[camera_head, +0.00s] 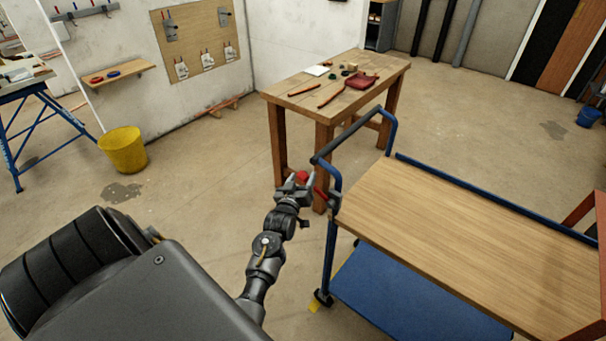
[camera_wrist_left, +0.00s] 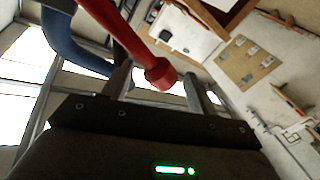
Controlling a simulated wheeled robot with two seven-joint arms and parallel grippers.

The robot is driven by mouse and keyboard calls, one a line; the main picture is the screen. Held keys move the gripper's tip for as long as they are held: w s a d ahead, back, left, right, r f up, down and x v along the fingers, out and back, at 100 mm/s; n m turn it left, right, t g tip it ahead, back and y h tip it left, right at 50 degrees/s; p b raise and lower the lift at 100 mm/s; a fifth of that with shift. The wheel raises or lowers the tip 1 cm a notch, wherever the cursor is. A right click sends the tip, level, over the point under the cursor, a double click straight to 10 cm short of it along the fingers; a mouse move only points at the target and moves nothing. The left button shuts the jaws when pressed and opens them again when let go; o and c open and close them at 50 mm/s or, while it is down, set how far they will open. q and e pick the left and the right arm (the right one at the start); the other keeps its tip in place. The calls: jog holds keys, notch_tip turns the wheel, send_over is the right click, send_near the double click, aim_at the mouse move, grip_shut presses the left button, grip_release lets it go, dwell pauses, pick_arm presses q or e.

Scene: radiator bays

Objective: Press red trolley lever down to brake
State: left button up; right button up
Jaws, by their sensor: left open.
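The trolley (camera_head: 450,230) has a wooden top, a blue tube frame and a dark-gripped push handle. Its red lever (camera_head: 303,176) shows at the trolley's near left corner, partly hidden by my left gripper (camera_head: 299,183). In the left wrist view the red lever (camera_wrist_left: 130,40) runs down from the top, and its thick round end lies in front of the gap between the two fingers of my left gripper (camera_wrist_left: 158,90). The left gripper is open. I cannot tell whether the fingers touch the lever. My right gripper is not in view.
A wooden workbench (camera_head: 335,85) with small items and a red cloth-like thing stands just behind the trolley handle. A yellow bucket (camera_head: 124,150) stands by the wall at left. A blue-legged table (camera_head: 30,120) is at far left. The floor between is clear.

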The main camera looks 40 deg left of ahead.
pick_arm(q)
jog(key=shift+x, duration=0.85)
jog(key=shift+c, duration=0.2)
jog(key=shift+s, duration=0.1)
jog(key=shift+c, duration=1.2)
grip_shut()
